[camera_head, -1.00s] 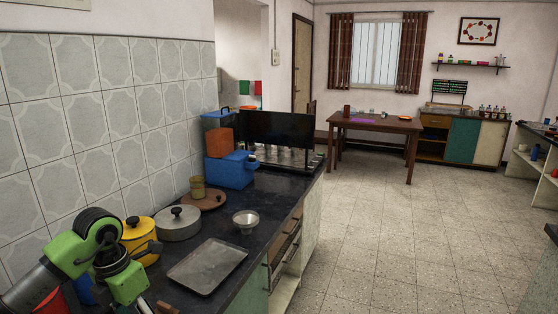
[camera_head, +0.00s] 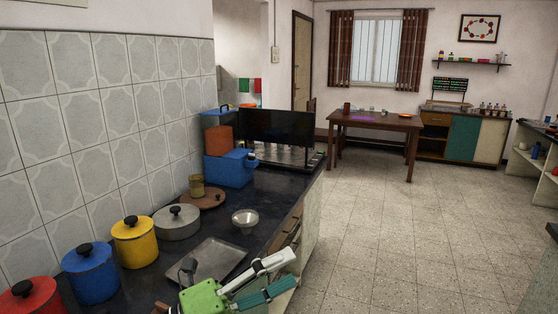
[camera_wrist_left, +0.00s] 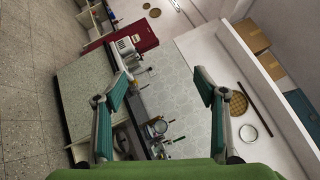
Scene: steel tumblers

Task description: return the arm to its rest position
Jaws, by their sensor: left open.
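My left gripper (camera_head: 291,270) shows low in the head view, with a green body and grey and teal fingers spread apart, pointing right. It is in front of the counter's front edge and overlaps the near end of the metal tray (camera_head: 226,258) in the picture. In the left wrist view, the two fingers of the left gripper (camera_wrist_left: 164,82) stand wide apart with nothing between them. That view is turned on its side and looks across the room. My right gripper is in neither view.
Red (camera_head: 32,300), blue (camera_head: 91,274), yellow (camera_head: 134,242) and grey (camera_head: 178,222) lidded pots line the dark counter along the tiled wall. A metal bowl (camera_head: 245,219) stands behind the tray. A blue box (camera_head: 229,169) is farther back. The floor (camera_head: 400,240) to the right is clear.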

